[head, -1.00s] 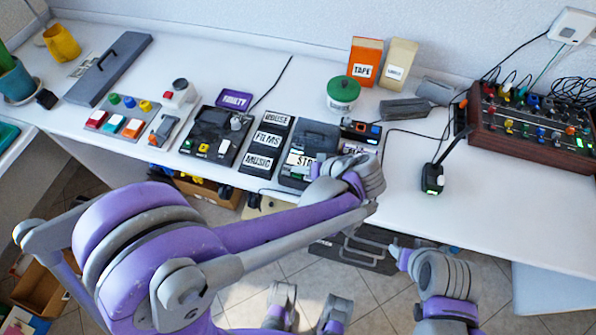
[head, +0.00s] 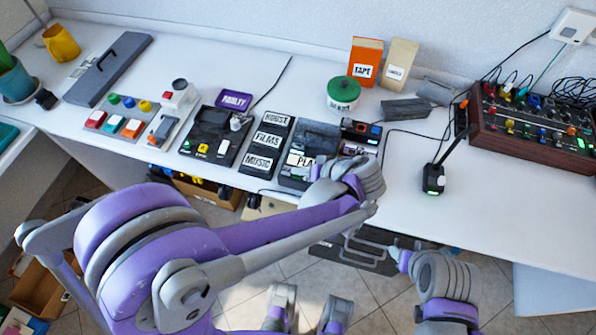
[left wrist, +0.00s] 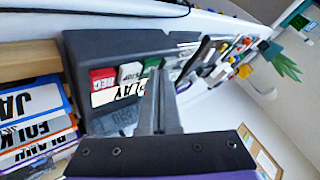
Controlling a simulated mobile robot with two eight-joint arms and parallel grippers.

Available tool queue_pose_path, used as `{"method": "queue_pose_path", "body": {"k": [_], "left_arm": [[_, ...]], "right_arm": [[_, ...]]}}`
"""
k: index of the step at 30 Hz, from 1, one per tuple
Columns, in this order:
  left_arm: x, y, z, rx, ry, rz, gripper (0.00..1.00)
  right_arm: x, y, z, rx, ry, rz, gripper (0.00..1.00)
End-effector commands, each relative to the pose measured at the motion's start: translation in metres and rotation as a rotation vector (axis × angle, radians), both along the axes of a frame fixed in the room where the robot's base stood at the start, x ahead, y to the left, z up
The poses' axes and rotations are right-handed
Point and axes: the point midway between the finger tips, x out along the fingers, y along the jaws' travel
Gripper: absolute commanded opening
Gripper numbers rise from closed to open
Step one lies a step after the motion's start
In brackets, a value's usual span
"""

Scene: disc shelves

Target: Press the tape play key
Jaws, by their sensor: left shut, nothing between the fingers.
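The tape deck (head: 318,137) is a dark box near the table's front edge in the head view. Its white sign begins "PLA" there and is partly hidden by my wrist. In the left wrist view the deck (left wrist: 80,60) shows a row of keys: a red key (left wrist: 103,80) marked REC, a pale key (left wrist: 130,72) and green beyond. The white sign (left wrist: 112,92) is partly covered by my fingers. My left gripper (left wrist: 158,74) is shut and empty, its tips at the key row beyond the pale key; contact is unclear. My right gripper (head: 402,257) is low over the floor, its jaws unclear.
Labelled black tiles (head: 268,140) stand left of the deck, and a small dark device (head: 360,131) is close on its right. A green-lidded tub (head: 343,94) is behind. A mixer (head: 535,125) stands far right.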

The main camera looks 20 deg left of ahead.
Motion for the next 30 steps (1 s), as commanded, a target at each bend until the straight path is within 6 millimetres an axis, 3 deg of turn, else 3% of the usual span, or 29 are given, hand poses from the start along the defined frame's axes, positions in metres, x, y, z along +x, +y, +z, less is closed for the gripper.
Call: {"method": "queue_pose_path", "body": {"k": [30], "left_arm": [[0.000,0.000,0.017,0.000,0.000,0.000,0.00]], "right_arm": [[0.001,0.000,0.014,0.000,-0.004,0.000,0.56]]}}
